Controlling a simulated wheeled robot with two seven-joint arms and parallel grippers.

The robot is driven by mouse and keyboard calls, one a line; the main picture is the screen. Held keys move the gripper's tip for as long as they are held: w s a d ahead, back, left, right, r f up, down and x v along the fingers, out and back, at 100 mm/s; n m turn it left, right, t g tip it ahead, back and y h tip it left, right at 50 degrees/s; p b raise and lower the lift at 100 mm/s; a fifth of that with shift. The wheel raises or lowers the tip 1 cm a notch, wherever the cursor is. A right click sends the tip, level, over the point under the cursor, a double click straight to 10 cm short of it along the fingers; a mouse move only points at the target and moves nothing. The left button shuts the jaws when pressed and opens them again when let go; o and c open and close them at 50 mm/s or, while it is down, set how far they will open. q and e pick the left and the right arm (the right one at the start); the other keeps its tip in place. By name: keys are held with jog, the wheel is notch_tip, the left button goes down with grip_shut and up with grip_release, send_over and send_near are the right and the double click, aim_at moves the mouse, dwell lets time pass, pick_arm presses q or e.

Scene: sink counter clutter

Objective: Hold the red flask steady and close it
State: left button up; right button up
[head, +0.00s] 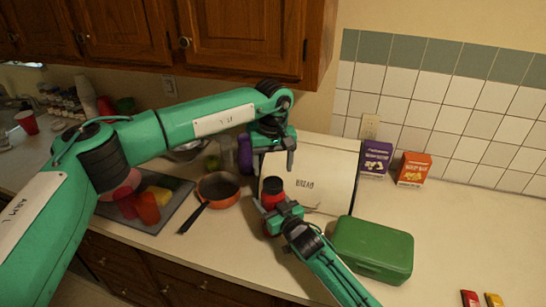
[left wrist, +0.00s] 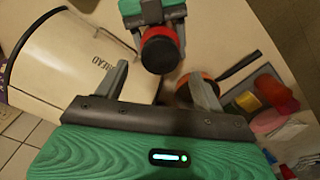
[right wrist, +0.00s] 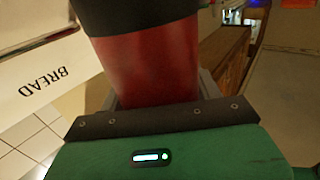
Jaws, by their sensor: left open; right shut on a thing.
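The red flask (head: 269,201) stands upright in front of the bread box, with a black top (head: 272,185). My right gripper (head: 275,214) is shut around its red body; the right wrist view shows the red body (right wrist: 150,70) between the fingers and the black part (right wrist: 140,15) above. My left gripper (head: 273,166) is open and empty, pointing down just above the flask. In the left wrist view the round black top (left wrist: 160,52) lies beyond the open fingers (left wrist: 161,86), apart from them. I cannot tell whether the black top is fully seated.
The bread box (head: 325,165) stands close behind the flask. A green case (head: 372,249) is at the right, and an orange pan (head: 218,187) at the left. A tray (head: 178,198) holds cups and a yellow block. The counter at the far right is mostly clear.

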pick_arm(q)
jog(key=n, duration=0.5)
jog(key=shift+r, duration=0.15)
jog(key=n, duration=0.4)
jog(key=shift+r+n, duration=0.15)
jog(key=shift+n, duration=0.25)
jog(key=n, duration=0.4)
jog(key=shift+r+n, duration=0.15)
jog(key=shift+n, duration=0.15)
jog(key=n, duration=0.4)
jog(key=shift+r+n, duration=0.15)
jog(key=shift+n, duration=0.25)
jog(key=n, duration=0.4)
jog(key=shift+r+n, duration=0.15)
jog(key=shift+n, duration=0.25)
jog(key=n, duration=0.4)
jog(key=shift+r+n, duration=0.15)
jog(key=shift+n, duration=0.15)
jog(key=n, duration=0.4)
jog(key=shift+r+n, duration=0.15)
jog(key=shift+n, duration=0.25)
jog(key=n, duration=0.6)
jog(key=shift+r, duration=0.2)
